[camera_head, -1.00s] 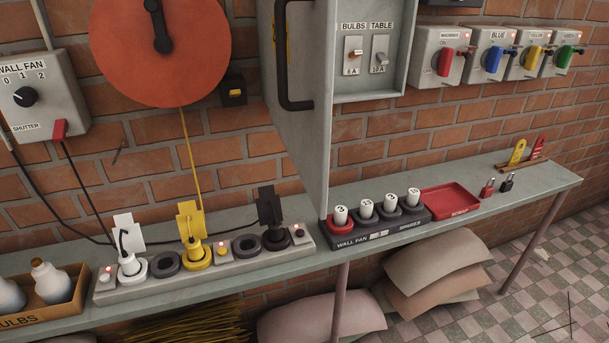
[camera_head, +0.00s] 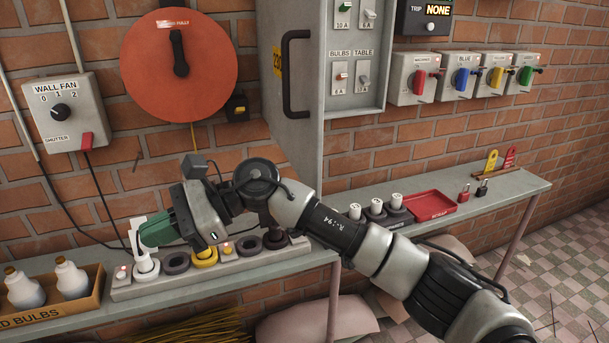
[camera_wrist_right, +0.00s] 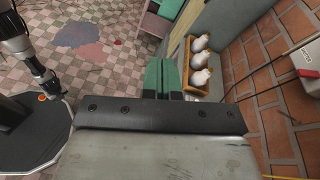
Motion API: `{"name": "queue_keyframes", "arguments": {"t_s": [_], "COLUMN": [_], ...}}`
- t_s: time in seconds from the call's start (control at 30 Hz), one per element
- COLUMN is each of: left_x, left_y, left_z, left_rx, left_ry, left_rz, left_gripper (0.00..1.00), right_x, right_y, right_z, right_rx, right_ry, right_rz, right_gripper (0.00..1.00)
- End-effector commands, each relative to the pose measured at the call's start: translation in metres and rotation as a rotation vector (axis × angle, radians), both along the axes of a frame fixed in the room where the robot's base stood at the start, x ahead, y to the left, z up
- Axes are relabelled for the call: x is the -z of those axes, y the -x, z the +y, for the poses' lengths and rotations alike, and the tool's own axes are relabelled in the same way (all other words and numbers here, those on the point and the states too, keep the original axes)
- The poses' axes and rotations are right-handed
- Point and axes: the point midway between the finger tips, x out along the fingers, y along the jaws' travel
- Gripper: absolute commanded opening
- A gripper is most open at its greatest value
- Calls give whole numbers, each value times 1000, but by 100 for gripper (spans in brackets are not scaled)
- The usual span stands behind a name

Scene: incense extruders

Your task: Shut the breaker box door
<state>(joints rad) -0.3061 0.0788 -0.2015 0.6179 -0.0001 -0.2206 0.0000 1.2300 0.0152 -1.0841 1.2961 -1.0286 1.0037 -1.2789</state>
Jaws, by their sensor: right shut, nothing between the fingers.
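The breaker box door (camera_head: 312,135) stands open in the head view, swung out from the wall, with a black bar handle (camera_head: 287,80) on its left-facing side. The open breaker box (camera_head: 352,100) shows switches, including ones labelled BULBS and TABLE. My right gripper (camera_head: 148,234) is shut and empty, its green fingers pointing left over the left part of the power strip, left of and below the door. The right wrist view shows the green fingers (camera_wrist_right: 172,76) together. A dark arm end, seemingly my left gripper (camera_wrist_right: 50,88), is small at the left of that view; its jaws are unclear.
The shelf (camera_head: 520,187) carries a power strip (camera_head: 130,292), a bulb box (camera_head: 95,302) and a red tray (camera_head: 430,205). My right forearm passes in front of the shelf, below the door. An orange disc (camera_head: 150,80) and a fan switch box (camera_head: 60,130) are on the wall.

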Motion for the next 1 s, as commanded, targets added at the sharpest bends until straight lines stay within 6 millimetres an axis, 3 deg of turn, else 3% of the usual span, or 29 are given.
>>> {"name": "queue_keyframes", "arguments": {"t_s": [0.1,0.2,0.33,0.4,0.53,0.7,0.83,1.0], "left_x": [-3,-5,-6,-6,-6,-6,-7,-9], "left_y": [-4,-10,-14,-12,-7,-5,-5,-5], "left_z": [0,0,0,0,0,1,1,1], "left_rx": [0,0,-1,-1,-1,-2,-2,-2], "left_ry": [0,1,1,1,0,0,0,-1], "left_rz": [-5,-15,-20,-19,-10,-7,-7,-7], "left_gripper": [51,51,51,51,51,51,51,51], "right_x": [-15,-19,-31,-46,-87,-125,-129,-110], "right_y": [31,43,41,24,-4,-15,-19,-30], "right_z": [-1,-14,-44,-67,-108,-138,-145,-154], "right_rx": [-201,-389,-633,-727,-834,-891,-902,-903], "right_ry": [171,357,646,840,1180,1430,1475,1471], "right_rz": [-416,-761,-1149,-1276,-1376,-1391,-1385,-1383], "right_gripper": [0,0,0,0,0,0,0,0]}}
